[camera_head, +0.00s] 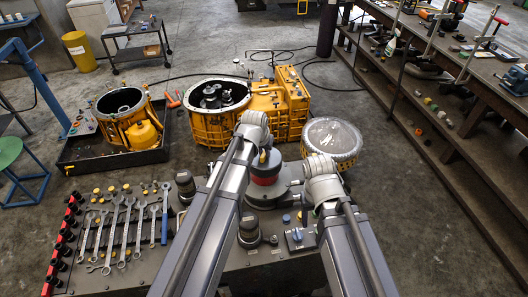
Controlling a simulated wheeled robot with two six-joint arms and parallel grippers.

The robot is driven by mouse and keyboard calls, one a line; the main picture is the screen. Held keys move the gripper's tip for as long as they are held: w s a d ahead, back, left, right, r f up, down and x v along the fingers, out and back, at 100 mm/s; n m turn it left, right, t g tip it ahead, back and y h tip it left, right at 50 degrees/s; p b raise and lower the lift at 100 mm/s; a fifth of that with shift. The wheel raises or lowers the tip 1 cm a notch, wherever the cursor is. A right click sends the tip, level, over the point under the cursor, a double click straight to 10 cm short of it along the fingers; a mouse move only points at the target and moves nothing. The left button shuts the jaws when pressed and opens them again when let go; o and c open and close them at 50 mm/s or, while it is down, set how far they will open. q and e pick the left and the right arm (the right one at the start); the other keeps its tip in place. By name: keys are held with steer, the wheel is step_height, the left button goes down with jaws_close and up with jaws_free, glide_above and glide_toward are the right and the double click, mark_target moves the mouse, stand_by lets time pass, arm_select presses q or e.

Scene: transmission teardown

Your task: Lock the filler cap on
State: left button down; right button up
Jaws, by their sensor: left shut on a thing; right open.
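A round red and black part (266,168), which looks like the filler cap, sits over the grey metal housing (265,195) at the middle of the bench. My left gripper (262,156) reaches down to this part from above and is shut on it. My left wrist hides much of the grip, and I cannot tell how the cap is turned or how it seats. My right gripper (322,190) is open, to the right of the housing. Its fingers are mostly hidden by my own wrist and arm.
Wrenches (122,225) and dark sockets (62,245) lie on the bench's left. Dark cylindrical parts (249,232) and a blue-topped block (299,238) stand near the arms. Beyond are a yellow gearbox case (290,100), a round cover (332,138) and a tray (85,160).

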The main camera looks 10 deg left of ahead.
arm_select(q)
steer(key=shift+f+b, duration=0.3)
steer(key=shift+b, duration=0.05)
stand_by(0.3)
steer(key=shift+s+f, duration=0.15)
stand_by(0.9)
steer(key=shift+c, duration=1.6)
jaws_free()
step_height(320, 180, up, 7)
steer(key=p, duration=0.7)
steer(key=shift+c, duration=0.4)
steer(key=shift+w, duration=0.2)
